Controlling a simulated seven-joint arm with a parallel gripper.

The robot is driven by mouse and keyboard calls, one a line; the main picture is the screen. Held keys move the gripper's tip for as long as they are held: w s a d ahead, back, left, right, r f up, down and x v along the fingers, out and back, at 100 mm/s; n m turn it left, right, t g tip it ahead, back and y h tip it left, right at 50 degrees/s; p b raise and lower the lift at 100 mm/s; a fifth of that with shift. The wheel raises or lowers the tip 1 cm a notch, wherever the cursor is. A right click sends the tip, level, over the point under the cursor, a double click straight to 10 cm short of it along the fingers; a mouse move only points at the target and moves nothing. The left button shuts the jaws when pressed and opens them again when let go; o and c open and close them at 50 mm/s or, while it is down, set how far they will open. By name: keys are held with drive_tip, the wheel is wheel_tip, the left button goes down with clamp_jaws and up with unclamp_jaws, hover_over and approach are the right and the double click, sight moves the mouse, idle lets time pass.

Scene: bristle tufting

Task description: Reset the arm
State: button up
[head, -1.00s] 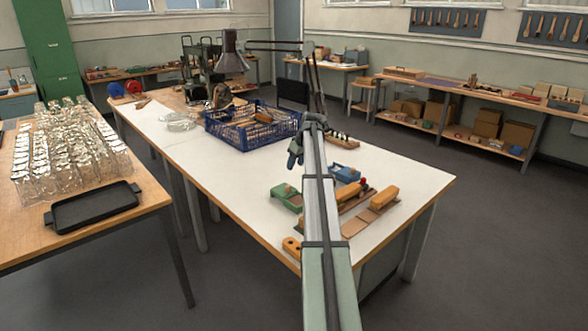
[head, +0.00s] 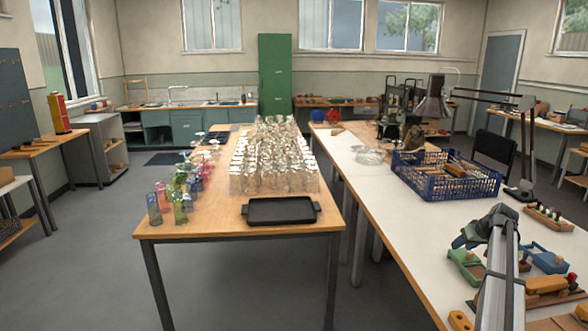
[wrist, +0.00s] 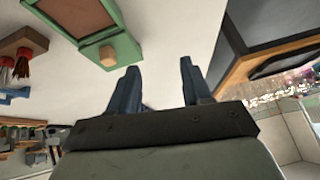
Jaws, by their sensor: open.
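My gripper (wrist: 160,85) shows in the wrist view with its two dark blue fingers apart and nothing between them. In the head view my gripper (head: 468,240) is at the lower right, above the white workbench (head: 385,215). A green tray-like box (wrist: 105,35) with a brown inset lies on the bench ahead of the fingers in the wrist view, apart from them. The same green box (head: 464,262) shows below my gripper in the head view. My arm hides part of the bench.
Blue and orange tools sit near my arm. A wooden table (head: 200,225) to the left holds a black tray (head: 280,211), many clear glasses and coloured glasses. Open floor lies left of it.

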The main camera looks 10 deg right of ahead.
drive_tip(key=s+a+f+m+t+y, duration=0.15)
drive_tip(key=a+f, duration=0.25)
drive_tip(key=a, duration=0.4)
drive_tip(key=s+a+f+m+t, duration=0.2)
drive_tip(key=a+f, duration=0.2)
drive_tip(key=a, duration=0.3)
drive_tip(key=s+a+f+g+y, duration=0.1)
drive_tip(key=s+a+f+g, duration=0.2)
drive_tip(key=s+a+f, duration=0.65)
drive_tip(key=s+a+f+g, duration=0.4)
drive_tip(key=a+f, duration=0.9)
drive_tip(key=f, duration=0.4)
drive_tip(key=s+a+f+n+g, duration=0.1)
drive_tip(key=s+a+f+g, duration=0.2)
drive_tip(key=s+a+f, duration=0.4)
drive_tip(key=s+a+f+n+g, duration=0.2)
drive_tip(key=s+a+f, duration=0.15)
drive_tip(key=s, duration=0.65)
drive_tip(key=s+a+f+g+h, duration=0.1)
drive_tip(key=s+f+g, duration=0.1)
drive_tip(key=s, duration=0.8)
drive_tip(key=s+a+f+n+g+h, duration=0.1)
drive_tip(key=s+f+g+h, duration=0.1)
drive_tip(key=s, duration=0.8)
drive_tip(key=shift+a+f+g, duration=0.35)
drive_tip(key=shift+f+g, duration=0.1)
drive_tip(key=shift+f, duration=0.05)
